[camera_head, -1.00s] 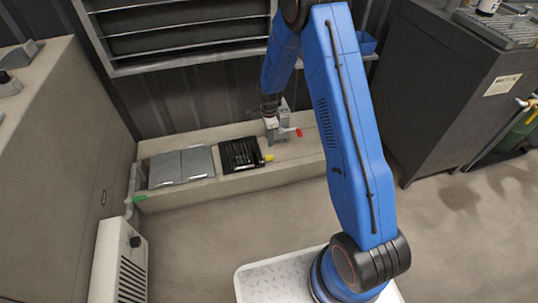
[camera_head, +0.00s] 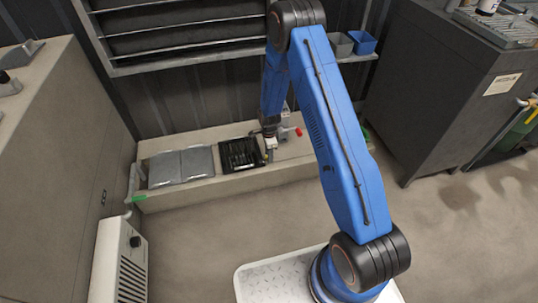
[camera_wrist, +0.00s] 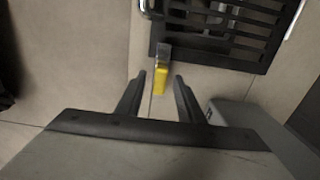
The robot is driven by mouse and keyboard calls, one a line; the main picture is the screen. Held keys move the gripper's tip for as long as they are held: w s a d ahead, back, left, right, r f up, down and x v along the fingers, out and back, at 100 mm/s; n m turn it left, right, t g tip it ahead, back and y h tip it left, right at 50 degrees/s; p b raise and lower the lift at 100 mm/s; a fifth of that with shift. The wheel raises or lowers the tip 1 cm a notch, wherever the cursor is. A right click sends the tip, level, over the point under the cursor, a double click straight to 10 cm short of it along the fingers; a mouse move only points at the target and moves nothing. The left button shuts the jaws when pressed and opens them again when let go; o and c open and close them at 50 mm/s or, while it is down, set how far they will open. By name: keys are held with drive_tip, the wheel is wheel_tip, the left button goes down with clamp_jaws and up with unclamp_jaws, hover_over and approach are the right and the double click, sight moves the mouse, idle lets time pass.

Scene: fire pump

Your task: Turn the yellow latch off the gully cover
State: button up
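The yellow latch (camera_wrist: 160,78) shows in the wrist view at the edge of the black slotted gully cover (camera_wrist: 222,22). Its yellow end points down in that view, toward the gap between my fingers. My gripper (camera_wrist: 161,76) is open, with one finger on each side of the latch's yellow end, and I see no contact. In the head view my gripper (camera_head: 270,153) is low at the right end of the gully cover (camera_head: 240,155) and hides most of the latch there.
Grey plates (camera_head: 182,166) lie left of the cover on the same ledge. A fitting with a red handle (camera_head: 298,131) stands behind my gripper to the right. A grey box-like edge (camera_wrist: 250,118) lies right of my fingers. The floor in front is clear.

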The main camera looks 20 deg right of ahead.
clamp_jaws()
drive_tip(key=shift+n, duration=0.3)
drive_tip(key=n, duration=0.3)
drive_tip(key=shift+n, duration=0.3)
drive_tip(key=n, duration=0.4)
drive_tip(key=shift+n, duration=0.3)
drive_tip(key=n, duration=0.4)
drive_tip(key=shift+n, duration=2.5)
